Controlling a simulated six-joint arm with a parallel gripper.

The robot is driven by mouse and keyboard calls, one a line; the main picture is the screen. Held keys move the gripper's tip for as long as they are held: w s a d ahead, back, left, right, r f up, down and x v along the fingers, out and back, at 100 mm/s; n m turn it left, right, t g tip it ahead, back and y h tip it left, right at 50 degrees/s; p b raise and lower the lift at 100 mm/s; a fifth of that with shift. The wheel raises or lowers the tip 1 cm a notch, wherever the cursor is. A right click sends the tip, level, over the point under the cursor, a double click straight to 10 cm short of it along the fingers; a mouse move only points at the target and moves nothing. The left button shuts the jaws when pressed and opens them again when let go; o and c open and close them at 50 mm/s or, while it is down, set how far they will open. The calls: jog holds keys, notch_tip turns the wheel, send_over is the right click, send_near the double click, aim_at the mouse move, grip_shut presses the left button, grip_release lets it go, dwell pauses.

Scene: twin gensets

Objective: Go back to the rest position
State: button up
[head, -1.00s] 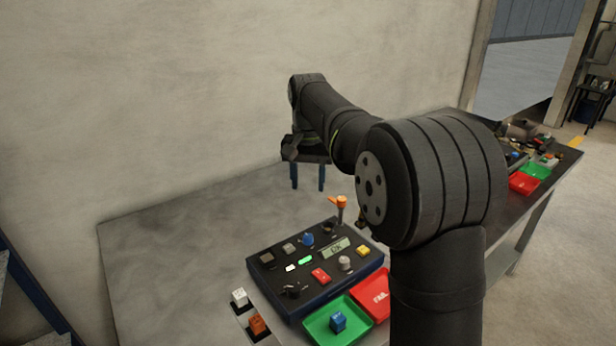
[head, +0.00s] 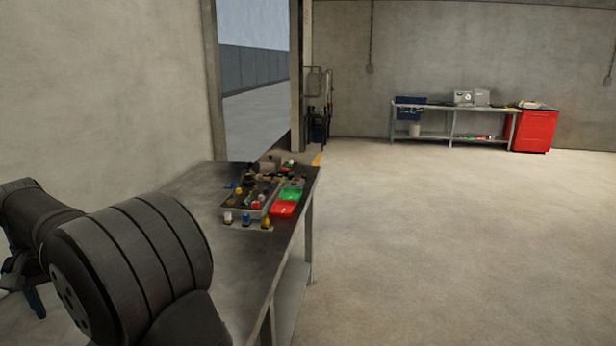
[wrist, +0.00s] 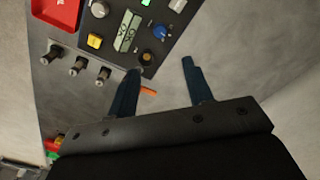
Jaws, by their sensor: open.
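My gripper (wrist: 160,88) shows in the wrist view with its two blue fingers apart and nothing between them. It is above the grey table (wrist: 230,75), close to the edge of a dark control panel (wrist: 150,50). The panel carries a blue knob (wrist: 160,32), a yellow button (wrist: 95,41) and a small display. A small orange piece (wrist: 148,91) shows beside the left finger. In the head view my arm is at the lower left, and a finger of the gripper (head: 36,300) shows only in part at the picture's left edge.
A red tray (wrist: 55,12) lies beside the panel. A red cabinet (head: 533,130) and a bench stand at the far wall. The floor at right is clear.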

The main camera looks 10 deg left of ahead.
notch_tip(320, 180, down, 16)
jog(key=shift+r, duration=0.25)
dwell(0.4)
notch_tip(320, 180, up, 18)
notch_tip(320, 180, down, 18)
jog(key=shift+r, duration=0.25)
jog(key=shift+f, duration=0.3)
jog(key=m, duration=0.9)
jog(key=shift+r, duration=3.25)
